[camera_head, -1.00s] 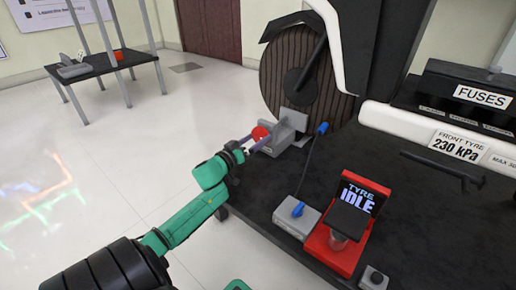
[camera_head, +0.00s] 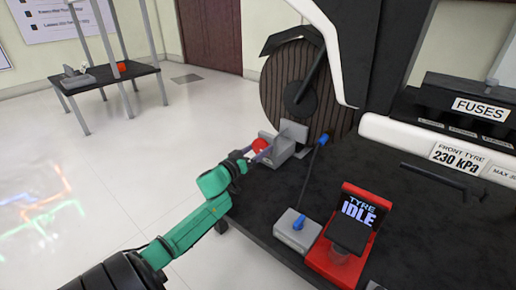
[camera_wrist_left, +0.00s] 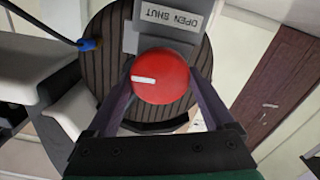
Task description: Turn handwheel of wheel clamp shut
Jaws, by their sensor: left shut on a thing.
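The red handwheel (camera_wrist_left: 162,78), a round knob with a white mark, fills the middle of the left wrist view. It also shows small in the head view (camera_head: 260,145). It sits on the front of the grey wheel clamp (camera_head: 281,150), at the foot of the big ribbed wheel (camera_head: 290,90). In the left wrist view the clamp carries a plate lettered OPEN SHUT (camera_wrist_left: 170,15). The white mark points left in that view. My left gripper (camera_wrist_left: 165,90) is shut on the handwheel, one finger on each side. My right gripper is not in view.
A grey box with a blue-tipped lever (camera_head: 298,229) and a red stand with a TYRE IDLE screen (camera_head: 357,209) stand on the dark platform (camera_head: 262,200). A cable with a blue end (camera_head: 323,139) rises beside the clamp. A small black table (camera_head: 105,76) stands far left.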

